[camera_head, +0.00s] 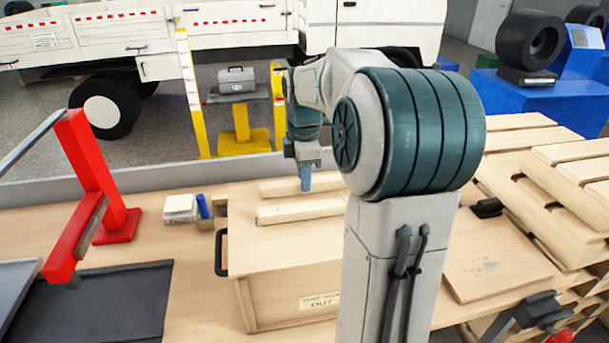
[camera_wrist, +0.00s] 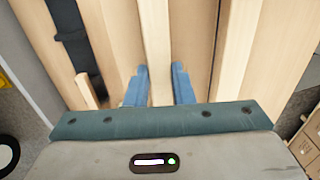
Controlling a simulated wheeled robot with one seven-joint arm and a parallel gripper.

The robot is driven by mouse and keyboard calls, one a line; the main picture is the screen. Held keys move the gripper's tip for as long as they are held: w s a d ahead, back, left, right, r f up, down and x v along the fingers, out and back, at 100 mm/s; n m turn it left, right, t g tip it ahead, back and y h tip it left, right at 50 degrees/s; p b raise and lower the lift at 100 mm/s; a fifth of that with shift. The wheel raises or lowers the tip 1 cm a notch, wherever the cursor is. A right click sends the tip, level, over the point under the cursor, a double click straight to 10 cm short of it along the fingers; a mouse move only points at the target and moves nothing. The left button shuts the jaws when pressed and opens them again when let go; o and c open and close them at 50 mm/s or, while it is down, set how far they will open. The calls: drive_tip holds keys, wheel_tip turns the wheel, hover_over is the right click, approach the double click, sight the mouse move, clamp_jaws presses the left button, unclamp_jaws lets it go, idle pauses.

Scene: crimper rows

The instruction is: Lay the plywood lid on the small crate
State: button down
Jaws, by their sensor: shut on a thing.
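The plywood lid (camera_head: 265,236) is a pale flat panel with two raised battens on top. It lies level over the small crate (camera_head: 285,300), which has a black handle on its left end and a printed label on its front. I cannot tell whether any gap lies between lid and crate. My gripper (camera_head: 306,183) points down at the rear batten (camera_head: 285,188). In the wrist view, the gripper (camera_wrist: 161,88) has its two blue fingers on either side of this batten (camera_wrist: 156,40), shut on it. The right part of lid and crate is hidden behind my arm.
A red stand (camera_head: 95,180) and a dark mat (camera_head: 125,300) are on the left of the bench. A small white block (camera_head: 180,208) and a blue item (camera_head: 203,206) sit left of the crate. A wooden board (camera_head: 500,270) and stacked pallets (camera_head: 570,165) are at right.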

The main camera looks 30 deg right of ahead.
drive_tip(key=shift+f, duration=0.4)
drive_tip(key=c, duration=1.2)
unclamp_jaws()
drive_tip(key=shift+o, duration=0.2)
wheel_tip(320, 180, up, 14)
drive_tip(key=shift+f, duration=0.15)
